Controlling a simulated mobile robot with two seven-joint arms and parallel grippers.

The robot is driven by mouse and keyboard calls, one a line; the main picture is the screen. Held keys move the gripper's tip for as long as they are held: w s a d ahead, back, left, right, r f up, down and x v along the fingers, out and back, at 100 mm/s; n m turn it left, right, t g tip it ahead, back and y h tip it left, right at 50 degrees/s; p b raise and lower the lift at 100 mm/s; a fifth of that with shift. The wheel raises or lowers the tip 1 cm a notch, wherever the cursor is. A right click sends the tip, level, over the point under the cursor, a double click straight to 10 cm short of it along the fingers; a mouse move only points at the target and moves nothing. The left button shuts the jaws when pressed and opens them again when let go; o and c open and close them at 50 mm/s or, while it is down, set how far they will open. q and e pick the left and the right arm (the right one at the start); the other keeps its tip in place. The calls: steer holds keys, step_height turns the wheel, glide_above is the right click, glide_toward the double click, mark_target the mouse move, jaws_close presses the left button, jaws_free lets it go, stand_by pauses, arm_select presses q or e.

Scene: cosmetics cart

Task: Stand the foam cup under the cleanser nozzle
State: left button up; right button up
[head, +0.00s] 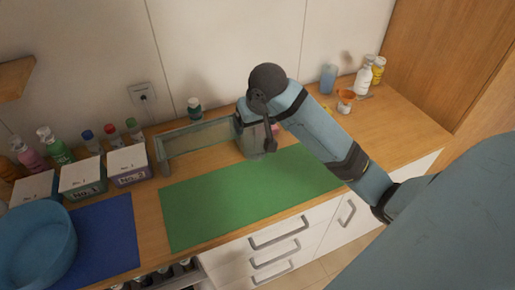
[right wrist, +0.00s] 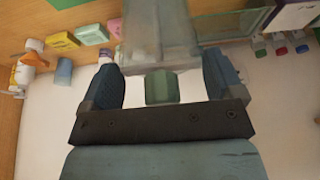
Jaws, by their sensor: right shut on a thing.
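My right gripper (right wrist: 163,68) is shut on a grey, translucent, box-like container (right wrist: 160,30). In the head view the container (head: 249,146) shows below my right wrist, by the far edge of the green mat; the arm hides part of it. A blue cup (head: 329,78) stands at the back right and also shows in the right wrist view (right wrist: 64,70). It looks like the foam cup, but I cannot be sure. A white bottle (head: 363,80), possibly the cleanser, stands right of it; its nozzle is too small to make out. My left gripper is not in view.
The green mat (head: 220,210) is clear. A glass panel (head: 195,143) stands behind it. Labelled boxes (head: 127,165), several bottles (head: 60,149) and a blue basin (head: 36,245) fill the left.

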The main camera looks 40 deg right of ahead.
step_height(320, 180, down, 17)
steer(key=p, duration=0.1)
stand_by(0.4)
steer(key=shift+f, duration=0.1)
